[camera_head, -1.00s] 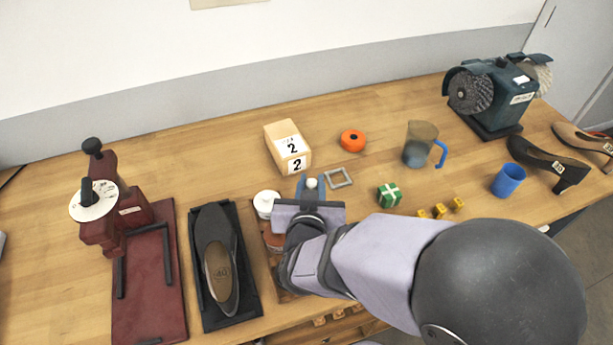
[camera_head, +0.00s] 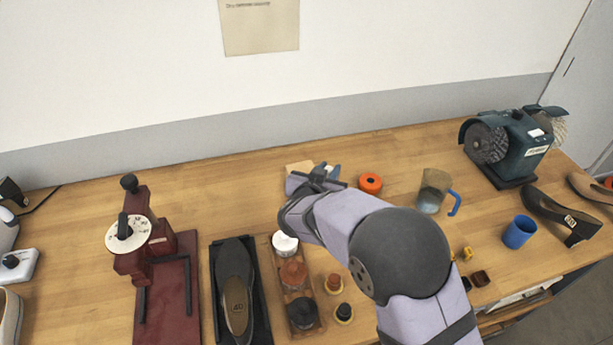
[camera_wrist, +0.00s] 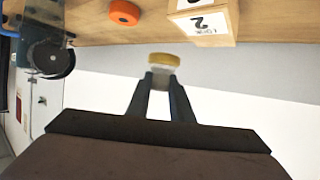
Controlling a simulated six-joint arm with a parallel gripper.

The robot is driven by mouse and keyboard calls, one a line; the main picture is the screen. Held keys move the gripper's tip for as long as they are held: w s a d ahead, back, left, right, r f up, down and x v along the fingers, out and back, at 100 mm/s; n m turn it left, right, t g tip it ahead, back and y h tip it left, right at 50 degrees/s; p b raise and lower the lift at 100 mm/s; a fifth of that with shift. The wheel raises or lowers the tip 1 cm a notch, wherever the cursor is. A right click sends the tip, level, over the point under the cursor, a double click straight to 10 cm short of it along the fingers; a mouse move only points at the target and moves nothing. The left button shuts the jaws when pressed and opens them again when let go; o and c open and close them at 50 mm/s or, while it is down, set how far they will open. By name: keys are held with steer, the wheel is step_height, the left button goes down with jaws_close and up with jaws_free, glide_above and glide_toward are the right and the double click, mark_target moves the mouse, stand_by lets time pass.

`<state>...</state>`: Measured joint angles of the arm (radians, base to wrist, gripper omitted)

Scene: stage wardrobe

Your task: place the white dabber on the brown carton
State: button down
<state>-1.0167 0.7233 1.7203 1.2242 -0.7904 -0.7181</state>
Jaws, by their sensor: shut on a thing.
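The white dabber (camera_wrist: 162,60), with a yellowish band at one end, is held between the fingertips of my gripper (camera_wrist: 160,82) in the wrist view. In the head view my gripper (camera_head: 326,170) is at the back of the bench and hides most of the dabber. The brown carton (camera_head: 296,167) shows there only as a tan edge behind my gripper. In the wrist view the carton (camera_wrist: 213,36), with white labels marked 2, is at the upper right, apart from the dabber. I cannot tell the height between them.
An orange disc (camera_head: 370,183) and a jug (camera_head: 433,190) stand right of my gripper. A blue cup (camera_head: 519,231) and a grinder (camera_head: 505,146) are farther right.

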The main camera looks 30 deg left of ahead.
steer(key=w+a+r+n+y, duration=0.1)
steer(key=a+r+n+y, duration=0.1)
steer(key=a+r, duration=0.2)
steer(key=shift+a+r+g, duration=0.15)
steer(key=shift+a+g, duration=0.25)
steer(key=shift+a, duration=0.7)
steer(key=shift+f+p, duration=0.5)
steer(key=shift+f, duration=4.5)
steer(key=shift+f, duration=0.1)
steer(key=c, duration=1.6)
jaws_free()
steer(key=shift+o, duration=0.2)
steer(key=b+v, duration=0.2)
steer(key=v, duration=1)
steer(key=shift+d, duration=0.15)
